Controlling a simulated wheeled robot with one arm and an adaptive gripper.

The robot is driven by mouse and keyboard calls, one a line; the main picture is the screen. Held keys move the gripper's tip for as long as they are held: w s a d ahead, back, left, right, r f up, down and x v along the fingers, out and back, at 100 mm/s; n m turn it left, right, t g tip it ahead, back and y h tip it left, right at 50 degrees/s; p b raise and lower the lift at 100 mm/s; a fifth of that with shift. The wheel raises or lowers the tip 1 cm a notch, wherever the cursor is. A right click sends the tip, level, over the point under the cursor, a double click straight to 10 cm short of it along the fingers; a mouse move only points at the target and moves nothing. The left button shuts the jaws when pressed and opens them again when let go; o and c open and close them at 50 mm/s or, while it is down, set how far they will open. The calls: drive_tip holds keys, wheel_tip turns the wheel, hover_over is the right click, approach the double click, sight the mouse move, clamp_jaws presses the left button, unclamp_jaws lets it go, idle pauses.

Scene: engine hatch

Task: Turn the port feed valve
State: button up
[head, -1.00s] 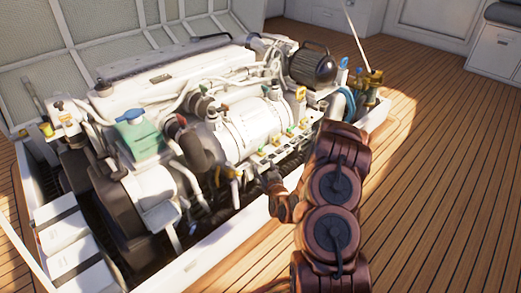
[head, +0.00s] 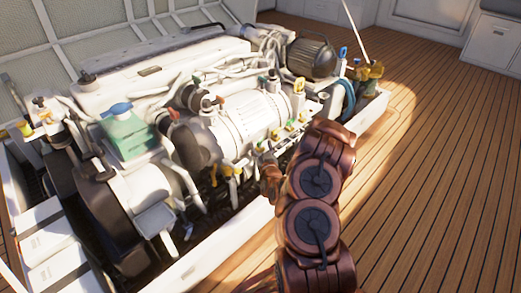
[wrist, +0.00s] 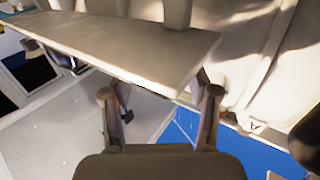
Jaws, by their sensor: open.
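Several coloured valve handles show on the engine in the head view: a row of small green and yellow handles (head: 290,125) along the front, a yellow handle (head: 299,86) above it, and a blue handle (head: 343,52) at the far right. I cannot tell which is the port feed valve. In the wrist view my gripper (wrist: 160,95) is open, its two fingers apart with no valve handle between them. A pale flat plate (wrist: 130,50) crosses just beyond the fingertips; contact is unclear. In the head view the fingers are hidden or too small to tell.
The white engine (head: 165,80) fills an open hatch with a raised white rim (head: 215,245). A green tank with a blue cap (head: 125,138) stands at its left. Wooden deck (head: 440,170) is clear on the right. Blue surface (wrist: 190,145) shows below the gripper.

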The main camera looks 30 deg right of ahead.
drive_tip(key=shift+w+d, duration=0.1)
drive_tip(key=shift+w, duration=0.35)
clamp_jaws()
idle(0.3)
